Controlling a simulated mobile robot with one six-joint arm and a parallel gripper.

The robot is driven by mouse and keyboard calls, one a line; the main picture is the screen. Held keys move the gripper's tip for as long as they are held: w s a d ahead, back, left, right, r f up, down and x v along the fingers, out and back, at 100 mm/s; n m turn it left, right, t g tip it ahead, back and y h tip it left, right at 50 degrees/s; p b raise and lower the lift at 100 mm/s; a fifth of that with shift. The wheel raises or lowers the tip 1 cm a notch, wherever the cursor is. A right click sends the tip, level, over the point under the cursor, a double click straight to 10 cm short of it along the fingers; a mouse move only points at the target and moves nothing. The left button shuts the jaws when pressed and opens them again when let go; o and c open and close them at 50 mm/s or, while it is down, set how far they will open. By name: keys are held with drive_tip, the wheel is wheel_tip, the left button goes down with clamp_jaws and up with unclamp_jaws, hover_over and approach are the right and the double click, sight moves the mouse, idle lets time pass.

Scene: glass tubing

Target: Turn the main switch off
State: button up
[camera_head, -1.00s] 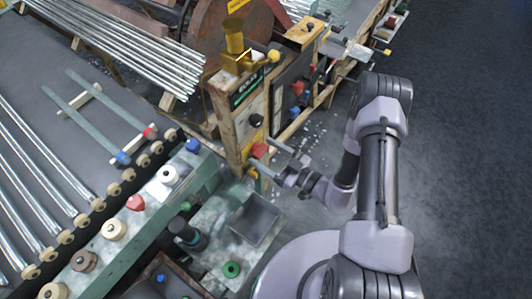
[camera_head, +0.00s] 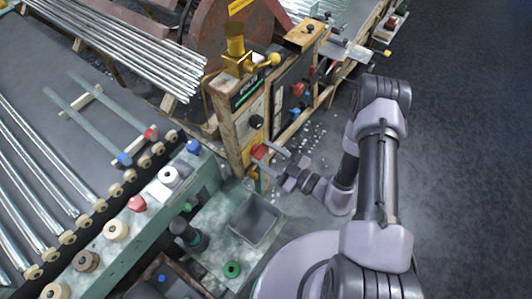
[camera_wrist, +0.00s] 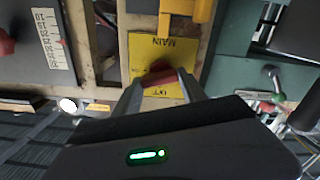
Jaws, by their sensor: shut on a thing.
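The main switch is a red handle (camera_wrist: 160,79) on a yellow plate (camera_wrist: 145,50) marked MAIN, upside down in the wrist view. The plate's other lettering is partly hidden. In the head view the red handle (camera_head: 259,152) sits low on the front of the wooden control post (camera_head: 230,140). My gripper (camera_head: 267,159) reaches it from the right. In the wrist view my gripper (camera_wrist: 160,89) has one finger on each side of the handle and is shut on it. The handle lies nearly crosswise, slightly tilted, in that view.
A black knob (camera_head: 257,122) is above the switch on the post, with a brass fitting (camera_head: 236,62) on top. A green bench with coloured knobs and a grey tray (camera_head: 256,219) stands below left. Glass tubes (camera_head: 130,50) lie on racks at left. Open floor is at right.

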drive_tip(key=n, duration=0.7)
drive_tip(key=shift+s+a+p, duration=0.1)
drive_tip(key=shift+s+p, duration=0.05)
drive_tip(key=shift+p, duration=0.2)
drive_tip(key=n, duration=0.3)
drive_tip(key=shift+n, duration=0.4)
drive_tip(key=shift+a+f+n, duration=0.1)
drive_tip(key=shift+n, duration=1.8)
drive_tip(key=o, duration=1.4)
drive_tip(key=shift+c, duration=0.2)
drive_tip(key=shift+s, duration=0.1)
